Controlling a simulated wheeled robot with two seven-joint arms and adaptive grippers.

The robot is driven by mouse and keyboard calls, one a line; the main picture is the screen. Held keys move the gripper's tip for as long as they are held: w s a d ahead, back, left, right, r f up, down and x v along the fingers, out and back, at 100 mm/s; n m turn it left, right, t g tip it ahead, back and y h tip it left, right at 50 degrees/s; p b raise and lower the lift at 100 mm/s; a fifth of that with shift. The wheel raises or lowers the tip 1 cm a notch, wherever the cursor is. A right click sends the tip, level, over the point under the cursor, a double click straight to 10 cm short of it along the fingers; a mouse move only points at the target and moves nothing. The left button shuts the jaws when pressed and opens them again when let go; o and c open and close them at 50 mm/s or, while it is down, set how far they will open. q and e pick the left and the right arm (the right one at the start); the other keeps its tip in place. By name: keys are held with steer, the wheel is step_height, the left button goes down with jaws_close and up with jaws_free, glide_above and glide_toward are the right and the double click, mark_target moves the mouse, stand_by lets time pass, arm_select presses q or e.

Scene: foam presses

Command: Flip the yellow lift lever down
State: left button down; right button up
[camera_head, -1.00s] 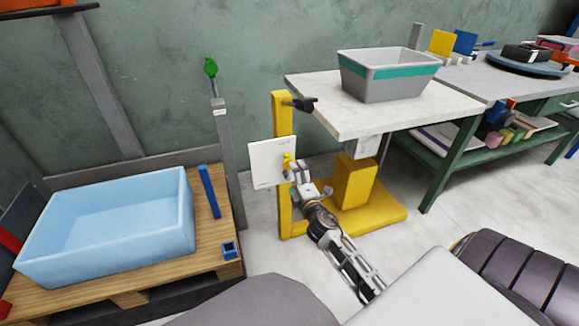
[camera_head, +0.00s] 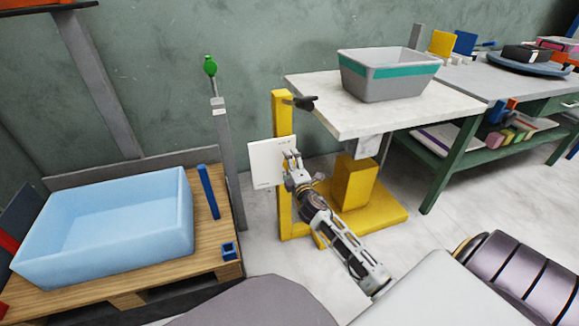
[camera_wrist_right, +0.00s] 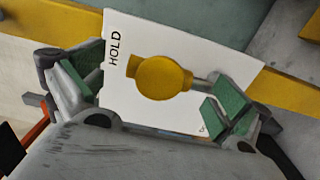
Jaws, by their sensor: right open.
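The yellow lift lever (camera_wrist_right: 162,78) shows in the right wrist view as a round yellow knob on a white panel (camera_wrist_right: 125,55) marked HOLD. In the head view the white panel (camera_head: 265,165) is on a yellow upright, and my right gripper hides the lever. My right gripper (camera_head: 291,154) is in front of the panel's right part. In the wrist view my right gripper (camera_wrist_right: 158,90) is open, with green pads on either side of the knob. I cannot tell whether a pad touches it. My left gripper is not in view.
The yellow post (camera_head: 283,115) carries a black clamp handle beside a white lift table (camera_head: 430,108) with a grey bin (camera_head: 385,88). A pale blue tub (camera_head: 100,245) sits on a pallet at left. A green-topped grey post (camera_head: 222,130) stands between.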

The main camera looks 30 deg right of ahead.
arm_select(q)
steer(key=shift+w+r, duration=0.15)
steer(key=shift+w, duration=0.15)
